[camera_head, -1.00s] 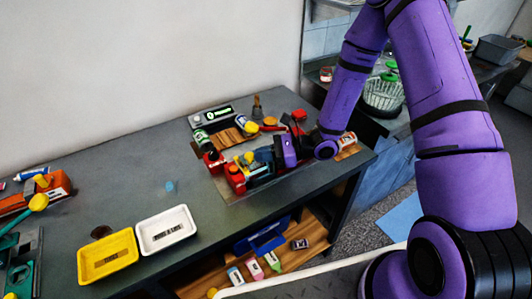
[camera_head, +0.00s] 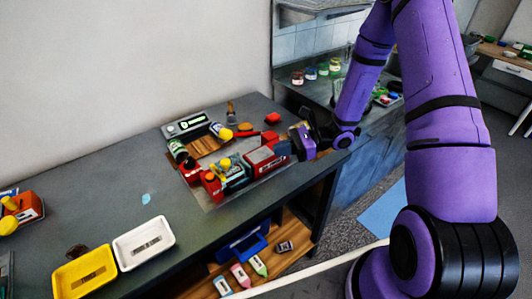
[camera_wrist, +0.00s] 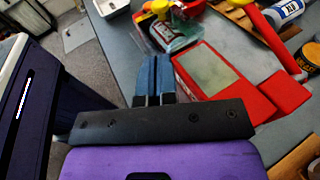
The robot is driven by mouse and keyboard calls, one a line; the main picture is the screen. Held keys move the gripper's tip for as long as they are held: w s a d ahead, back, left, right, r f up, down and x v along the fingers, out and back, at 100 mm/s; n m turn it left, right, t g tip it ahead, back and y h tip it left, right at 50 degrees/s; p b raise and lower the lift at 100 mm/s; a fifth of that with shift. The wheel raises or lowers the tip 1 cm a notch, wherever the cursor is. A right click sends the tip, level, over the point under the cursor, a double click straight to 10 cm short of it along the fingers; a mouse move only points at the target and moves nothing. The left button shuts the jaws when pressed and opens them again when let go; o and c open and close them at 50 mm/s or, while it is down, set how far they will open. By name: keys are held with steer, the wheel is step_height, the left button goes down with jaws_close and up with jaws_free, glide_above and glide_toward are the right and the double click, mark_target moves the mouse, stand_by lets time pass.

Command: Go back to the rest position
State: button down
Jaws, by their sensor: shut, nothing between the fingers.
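My gripper (camera_head: 284,148) is at the right end of the table, near a red box-shaped device (camera_head: 262,162). Its fingers are shut and empty. In the wrist view the closed blue-grey fingertips (camera_wrist: 154,76) lie just left of the red device (camera_wrist: 212,72), which has a grey-green screen. Whether they touch it cannot be told. The arm reaches in from the right, bent above the table's right end.
Red, yellow and dark items (camera_head: 222,178) crowd the table left of my gripper. A white tray (camera_head: 128,262) and a yellow tray (camera_head: 62,286) lie at the front left. A sink counter with jars (camera_head: 310,73) stands behind. The mid-left table (camera_head: 90,190) is mostly clear.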

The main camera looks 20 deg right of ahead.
steer(key=s+r+n+g+h, duration=0.2)
steer(key=s+r+n+h, duration=0.3)
steer(key=r, duration=0.4)
steer(key=s+r+n+g+h, duration=0.25)
steer(key=s+r+n, duration=0.25)
steer(key=r+n, duration=0.3)
steer(key=s+d+r+n+t+h, duration=0.3)
steer(key=s+r+h, duration=0.1)
steer(key=s+r, duration=0.3)
steer(key=s+d+r+n+t+h, duration=0.3)
steer(key=s+r+t+h, duration=0.1)
steer(key=s+r, duration=0.3)
steer(key=shift+d+r+n, duration=0.15)
steer(key=shift+r+n, duration=0.25)
steer(key=shift+r, duration=0.45)
